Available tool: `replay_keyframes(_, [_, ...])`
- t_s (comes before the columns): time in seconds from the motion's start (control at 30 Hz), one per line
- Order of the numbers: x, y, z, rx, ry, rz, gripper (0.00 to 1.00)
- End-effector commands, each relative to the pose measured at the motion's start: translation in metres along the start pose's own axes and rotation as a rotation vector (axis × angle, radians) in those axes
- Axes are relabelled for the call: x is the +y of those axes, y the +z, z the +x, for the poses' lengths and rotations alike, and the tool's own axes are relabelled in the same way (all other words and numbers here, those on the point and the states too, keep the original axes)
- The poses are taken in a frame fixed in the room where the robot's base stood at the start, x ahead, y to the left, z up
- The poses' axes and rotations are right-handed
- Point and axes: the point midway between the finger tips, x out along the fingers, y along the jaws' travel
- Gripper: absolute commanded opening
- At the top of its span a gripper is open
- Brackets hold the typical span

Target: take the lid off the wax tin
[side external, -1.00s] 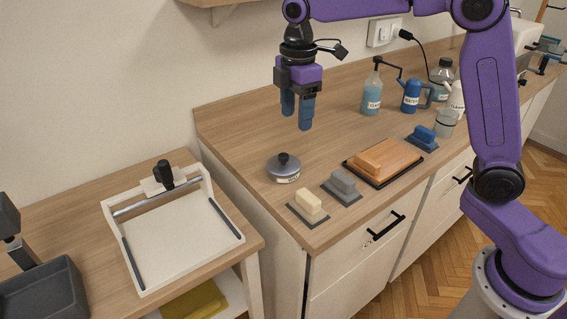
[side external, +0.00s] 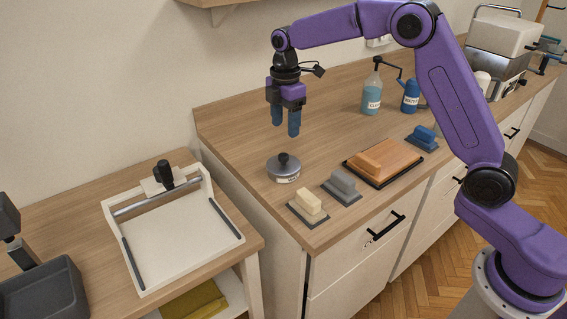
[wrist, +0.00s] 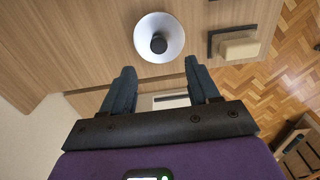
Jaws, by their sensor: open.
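The wax tin (side external: 284,177) is a low round grey tin with a pale label, standing on the wooden counter near its left end. Its lid (side external: 281,162) is on it and has a dark round knob. In the wrist view the lid (wrist: 171,38) is a pale disc with the dark knob at its middle, ahead of my fingers. My gripper (side external: 286,130) is open and empty, above the counter and the tin. In the wrist view the two blue fingers of my gripper (wrist: 160,80) are spread apart, and the tin lies beyond their tips.
A cream block (side external: 308,202), a grey block (side external: 343,183) and an orange block (side external: 383,160) sit on dark bases right of the tin. A blue block (side external: 422,135) and bottles (side external: 372,92) stand farther back. A white tray (side external: 180,240) lies on the lower table at left.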

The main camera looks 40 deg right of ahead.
Motion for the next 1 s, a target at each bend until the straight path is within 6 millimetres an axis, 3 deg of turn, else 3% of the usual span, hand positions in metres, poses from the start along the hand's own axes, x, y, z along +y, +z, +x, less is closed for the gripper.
replay_keyframes(0.13, [0.0,0.0,0.025,-0.001,-0.003,0.001,0.6])
replay_keyframes(0.47, [0.001,-0.002,0.049,0.0,-0.001,0.002,0.6])
replay_keyframes(0.7, [0.002,-0.006,0.082,0.0,-0.001,0.002,0.6])
replay_keyframes(1.0, [0.003,-0.006,0.093,0.0,0.001,0.001,0.6])
